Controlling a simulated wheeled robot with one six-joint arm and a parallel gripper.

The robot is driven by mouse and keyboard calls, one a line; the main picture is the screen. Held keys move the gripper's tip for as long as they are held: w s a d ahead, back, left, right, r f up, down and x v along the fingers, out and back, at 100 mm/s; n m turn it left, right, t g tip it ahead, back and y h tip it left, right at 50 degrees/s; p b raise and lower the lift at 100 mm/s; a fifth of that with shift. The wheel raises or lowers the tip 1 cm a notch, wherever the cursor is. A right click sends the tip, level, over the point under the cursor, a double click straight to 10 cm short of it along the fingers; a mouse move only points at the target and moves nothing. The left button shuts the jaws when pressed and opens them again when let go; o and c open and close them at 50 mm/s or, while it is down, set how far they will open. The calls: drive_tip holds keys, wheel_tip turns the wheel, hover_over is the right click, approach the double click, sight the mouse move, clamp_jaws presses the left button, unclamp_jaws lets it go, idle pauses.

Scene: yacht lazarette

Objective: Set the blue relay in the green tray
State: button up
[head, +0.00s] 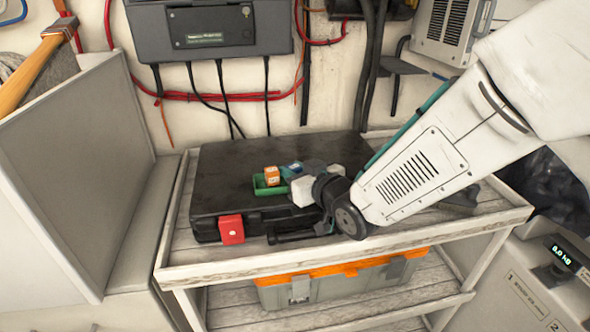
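The green tray (262,189) is small and rests on top of a black case. An orange relay (271,173) stands at the tray, seemingly inside it. The blue relay (291,168) is just right of the orange one, by the tray's right end; its lower part is hidden, so I cannot tell whether it is in the tray or beside it. My gripper (303,176) is low over the case, right at the blue relay. My wrist hides most of the fingers, so I cannot tell whether they hold it.
The black case (225,160) lies on a wooden shelf unit (180,240) with raised edges. A red block (231,229) is at the case's front edge. A grey toolbox with an orange lid (340,275) is on the lower shelf. A grey panel (80,170) stands left. Cables hang behind.

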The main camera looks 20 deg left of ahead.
drive_tip(key=shift+o, duration=0.6)
drive_tip(key=shift+r, duration=0.1)
drive_tip(key=shift+s+d+r, duration=0.1)
drive_tip(key=shift+d, duration=0.05)
drive_tip(key=v, duration=1.1)
drive_tip(key=shift+s+d, duration=0.2)
drive_tip(key=shift+d, duration=0.05)
drive_tip(key=shift+r, duration=0.1)
